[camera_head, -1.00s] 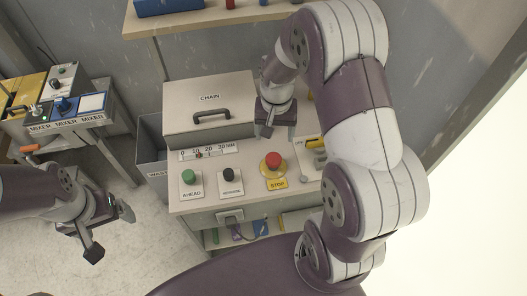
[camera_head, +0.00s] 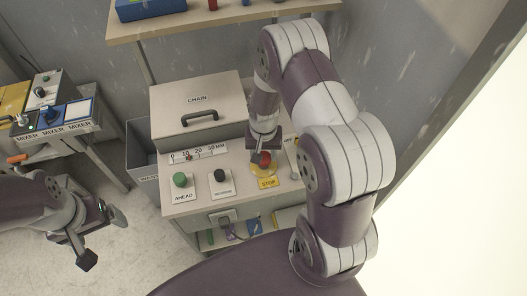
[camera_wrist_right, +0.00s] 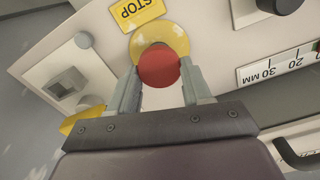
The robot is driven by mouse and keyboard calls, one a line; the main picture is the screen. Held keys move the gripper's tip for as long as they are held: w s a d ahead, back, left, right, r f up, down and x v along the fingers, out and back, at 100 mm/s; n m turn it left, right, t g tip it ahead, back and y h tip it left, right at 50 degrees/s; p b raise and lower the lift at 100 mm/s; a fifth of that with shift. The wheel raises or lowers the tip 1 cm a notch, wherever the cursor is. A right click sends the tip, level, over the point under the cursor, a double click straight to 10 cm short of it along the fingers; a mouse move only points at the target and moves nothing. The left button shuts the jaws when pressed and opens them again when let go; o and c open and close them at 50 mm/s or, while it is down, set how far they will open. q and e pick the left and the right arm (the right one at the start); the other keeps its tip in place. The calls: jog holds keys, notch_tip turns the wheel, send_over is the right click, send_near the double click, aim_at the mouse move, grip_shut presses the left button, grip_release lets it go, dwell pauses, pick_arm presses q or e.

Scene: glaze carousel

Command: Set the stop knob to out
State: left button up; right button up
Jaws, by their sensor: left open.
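The stop knob (camera_head: 265,160) is a red mushroom head on a round yellow base, beside a yellow STOP label (camera_head: 268,183) on the panel. My right gripper (camera_head: 262,152) is over it, partly hiding it. In the right wrist view, the red stop knob (camera_wrist_right: 158,68) lies between the two fingertips of my right gripper (camera_wrist_right: 160,70). The fingers are apart, one on each side of the knob; whether they touch it is hard to tell. My left gripper (camera_head: 102,238) is open and empty over the floor at the lower left, away from the panel.
A green AHEAD button (camera_head: 180,180) and a black button (camera_head: 219,175) sit left of the stop knob. Behind them are a millimetre scale (camera_head: 198,154) and the CHAIN box (camera_head: 198,112). A bin (camera_head: 141,155) and a mixer table (camera_head: 62,127) stand left.

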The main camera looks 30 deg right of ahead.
grip_shut()
notch_tip(320, 180, up, 2)
jog(key=shift+r+p, duration=0.1)
jog(key=shift+p, duration=0.85)
jog(key=shift+w, duration=0.1)
jog(key=o, duration=1.2)
grip_release()
notch_tip(320, 180, up, 12)
jog(key=shift+r+b, duration=0.25)
jog(key=shift+b, duration=0.35)
